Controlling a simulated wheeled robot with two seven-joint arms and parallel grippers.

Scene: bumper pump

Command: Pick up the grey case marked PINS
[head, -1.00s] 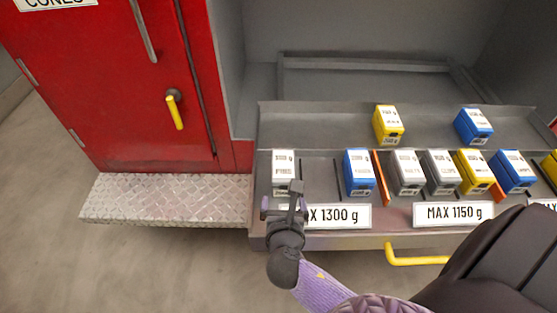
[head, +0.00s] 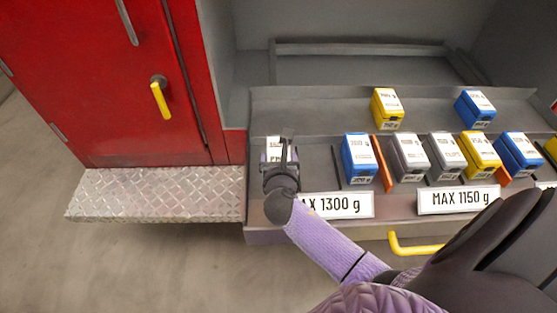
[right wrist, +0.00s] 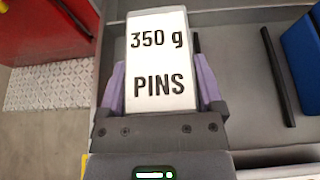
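The grey case marked PINS (head: 273,146) stands at the left end of the shelf's front row in the head view, partly hidden by my right gripper. In the right wrist view its white top label (right wrist: 159,62) reads 350 g PINS. My right gripper (head: 280,160) is over the case, with one purple finger on each side of it. In the right wrist view the fingers (right wrist: 160,75) look open around the case; whether they touch its sides is hard to tell. My left gripper is not in view.
A blue case (head: 358,158) stands to the right, past a thin black divider (head: 336,165). More grey, yellow and blue cases stand further right. A MAX 1300 g sign (head: 340,206) fronts the shelf. A red cabinet (head: 90,80) and metal step (head: 160,193) are at left.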

